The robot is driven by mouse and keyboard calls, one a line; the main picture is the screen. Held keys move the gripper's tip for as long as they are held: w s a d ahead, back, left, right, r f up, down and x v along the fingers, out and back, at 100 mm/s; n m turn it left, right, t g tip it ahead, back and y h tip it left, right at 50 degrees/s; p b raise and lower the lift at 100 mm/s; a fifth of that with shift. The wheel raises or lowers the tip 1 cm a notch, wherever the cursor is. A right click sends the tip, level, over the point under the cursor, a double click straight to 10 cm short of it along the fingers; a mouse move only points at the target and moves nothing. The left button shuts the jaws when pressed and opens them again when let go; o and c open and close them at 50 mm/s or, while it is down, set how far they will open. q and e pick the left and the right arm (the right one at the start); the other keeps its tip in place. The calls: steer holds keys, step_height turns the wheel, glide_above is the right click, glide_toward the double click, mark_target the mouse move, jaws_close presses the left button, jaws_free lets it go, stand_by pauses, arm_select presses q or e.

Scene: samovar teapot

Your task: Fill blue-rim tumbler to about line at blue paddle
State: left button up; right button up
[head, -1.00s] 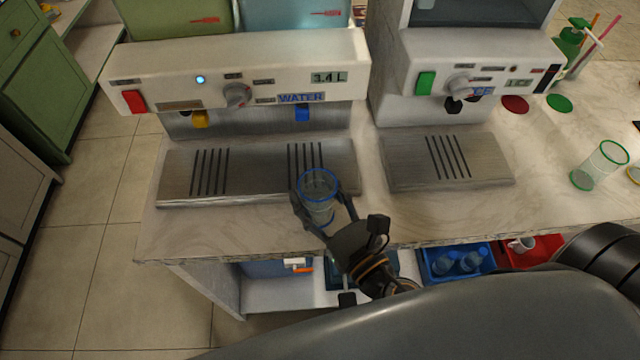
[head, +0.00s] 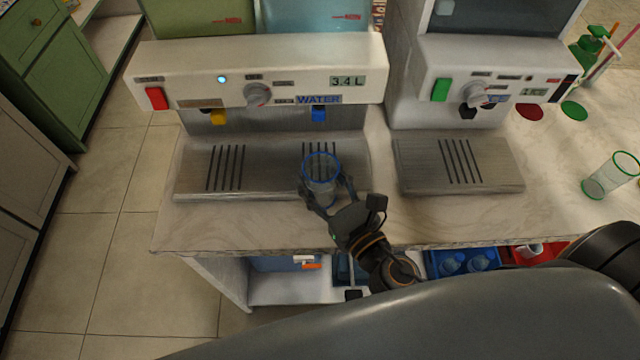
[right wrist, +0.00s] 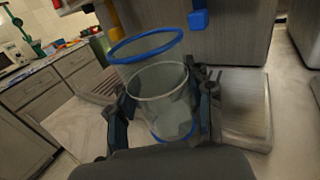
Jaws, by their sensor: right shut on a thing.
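The clear blue-rim tumbler (head: 321,170) is upright in my right gripper (head: 327,192), whose fingers are shut around its sides. It is over the front part of the drip tray, in front of and below the blue paddle (head: 319,115) under the WATER label. In the right wrist view the tumbler (right wrist: 150,48) stands between the fingers (right wrist: 160,115), and the blue paddle (right wrist: 198,18) hangs beyond its rim. The tumbler looks empty. Whether its base touches the tray is hidden. My left gripper is not in view.
The dispenser (head: 260,70) also has a yellow paddle (head: 218,118), a red switch (head: 156,98) and a 3.4 L display (head: 347,82). An ice machine (head: 490,85) stands to the right. A green-rim tumbler (head: 612,176) is at the right. Bare counter (head: 230,225) lies in front.

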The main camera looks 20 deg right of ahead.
steer(key=w, duration=0.2)
steer(key=w+d+p, duration=0.1)
steer(key=w, duration=0.1)
steer(key=w+d+p, duration=0.1)
steer(key=w, duration=0.2)
steer(key=shift+r, duration=0.15)
steer(key=shift+w+d+p, duration=0.3)
steer(key=shift+w, duration=0.75)
steer(key=shift+w+d, duration=0.1)
steer(key=shift+w, duration=0.25)
steer(key=shift+s, duration=0.2)
stand_by(3.5)
steer(key=shift+s+a+f+b, duration=0.15)
steer(key=shift+s+a, duration=0.2)
steer(key=shift+s, duration=0.35)
steer(key=shift+s+a+f+b, duration=0.15)
steer(key=shift+s+a, duration=0.2)
steer(key=shift+s, duration=0.3)
steer(key=shift+s+r, duration=0.2)
steer(key=shift+s, duration=0.65)
